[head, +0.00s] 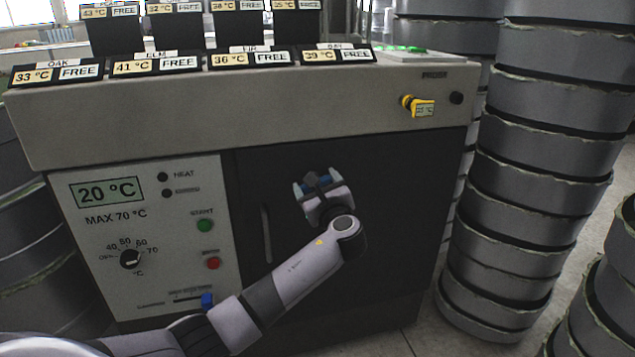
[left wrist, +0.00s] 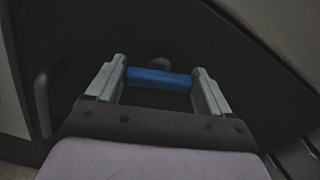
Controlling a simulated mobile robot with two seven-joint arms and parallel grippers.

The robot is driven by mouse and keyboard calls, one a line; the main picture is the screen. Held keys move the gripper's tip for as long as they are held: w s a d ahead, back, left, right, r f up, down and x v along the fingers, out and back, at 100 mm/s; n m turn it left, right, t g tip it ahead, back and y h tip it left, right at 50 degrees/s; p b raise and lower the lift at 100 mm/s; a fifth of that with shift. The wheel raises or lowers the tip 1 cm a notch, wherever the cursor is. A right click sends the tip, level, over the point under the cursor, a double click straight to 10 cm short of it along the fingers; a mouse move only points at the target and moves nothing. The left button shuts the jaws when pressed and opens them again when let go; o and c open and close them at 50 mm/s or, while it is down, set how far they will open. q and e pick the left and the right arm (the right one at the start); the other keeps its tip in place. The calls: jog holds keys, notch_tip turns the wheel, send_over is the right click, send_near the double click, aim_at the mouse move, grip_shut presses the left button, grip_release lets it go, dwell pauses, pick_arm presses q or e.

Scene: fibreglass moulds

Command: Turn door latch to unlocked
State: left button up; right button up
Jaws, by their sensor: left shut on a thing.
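The dark cabinet door (head: 400,185) is closed in the front of the grey machine. The door latch (left wrist: 158,78) shows in the left wrist view as a blue bar lying crosswise between my fingers, with a dark rounded piece just behind it. In the head view only bits of blue show between the fingertips. My left gripper (head: 321,184) is in front of the door's upper middle. It is shut on the latch; the fingers also show in the left wrist view (left wrist: 158,82). Any locked or unlocked marking is hidden or too dark to read. My right gripper is not in view.
A vertical door handle (head: 266,235) stands left of the latch. A control panel (head: 140,290) with buttons, a dial and a blue-knobbed slider is further left. A yellow tagged switch (head: 418,106) is at upper right. Stacked grey moulds (head: 525,180) crowd the right side.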

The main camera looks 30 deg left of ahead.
pick_arm(q)
jog(key=n+b, duration=0.1)
jog(key=n, duration=0.3)
jog(key=n+b, duration=0.2)
jog(key=n, duration=0.3)
jog(key=f+n+b, duration=0.1)
jog(key=n, duration=0.4)
jog(key=shift+s+a+b, duration=0.15)
jog(key=shift+s+b, duration=0.05)
jog(key=shift+b, duration=0.2)
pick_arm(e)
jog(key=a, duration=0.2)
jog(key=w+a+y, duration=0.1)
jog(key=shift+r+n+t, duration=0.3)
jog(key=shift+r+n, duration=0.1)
pick_arm(q)
jog(key=shift+r+n, duration=0.1)
jog(key=shift+n, duration=0.3)
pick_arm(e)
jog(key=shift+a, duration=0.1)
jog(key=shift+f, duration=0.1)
pick_arm(q)
jog(key=o, duration=0.9)
jog(key=shift+o, duration=0.2)
jog(key=p+v, duration=0.1)
jog(key=v, duration=0.6)
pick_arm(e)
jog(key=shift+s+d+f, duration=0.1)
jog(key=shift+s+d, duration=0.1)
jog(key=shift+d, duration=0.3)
